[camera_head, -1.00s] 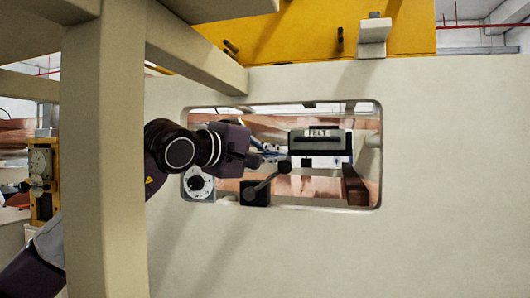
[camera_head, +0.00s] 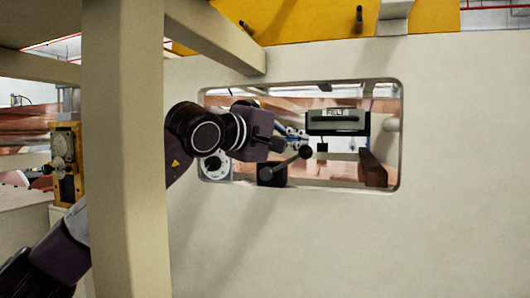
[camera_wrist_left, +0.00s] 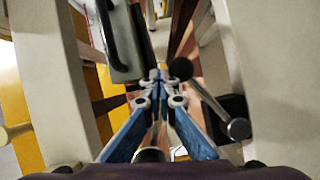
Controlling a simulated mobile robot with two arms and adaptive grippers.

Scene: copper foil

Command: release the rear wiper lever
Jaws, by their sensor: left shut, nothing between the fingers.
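The lever (camera_head: 287,163) is a grey rod with a black ball knob. It sits on a black block in the lower part of the wall opening and slants up to the right. In the left wrist view its rod (camera_wrist_left: 209,97) is right of my fingers. My left gripper (camera_head: 301,138) reaches into the opening, just above and left of the knob. Its blue fingers (camera_wrist_left: 157,77) are shut and empty, the tips left of the knob and close to it; I cannot tell whether they touch. My right gripper is not in view.
A block labelled FELT (camera_head: 337,120) with a dark handle is right of my fingers. A white dial (camera_head: 213,167) is at the opening's lower left. The pale wall (camera_head: 450,160) surrounds the opening. A thick post (camera_head: 122,150) stands in front at left.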

